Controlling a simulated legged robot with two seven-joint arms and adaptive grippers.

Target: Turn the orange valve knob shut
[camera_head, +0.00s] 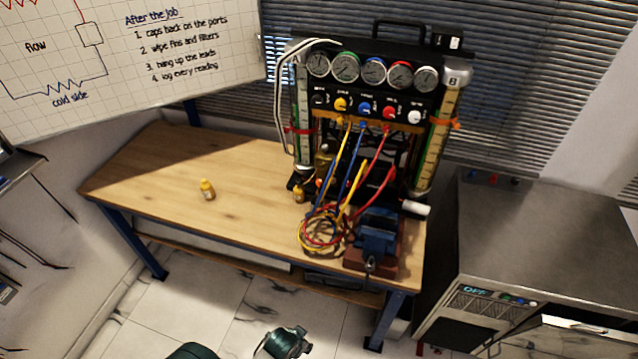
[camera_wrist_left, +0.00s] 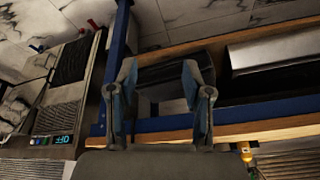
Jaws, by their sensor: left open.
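The gauge rig (camera_head: 366,103) stands at the back right of the bench in the head view. A small orange spot (camera_head: 319,183) shows low on its left side, near brass fittings. An orange piece (camera_head: 456,124) also sits against the right tube marked B. Both are too small to tell which is the valve knob. My left gripper (camera_wrist_left: 160,72) shows in the left wrist view with its two fingers apart and nothing held. It is in front of the bench edge, away from the rig. My right gripper is not in view.
Coiled coloured leads (camera_head: 322,232) and a blue vise (camera_head: 378,236) crowd the rig's front. A grey cabinet (camera_head: 540,235) stands at right. The bench's left half is mostly clear.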

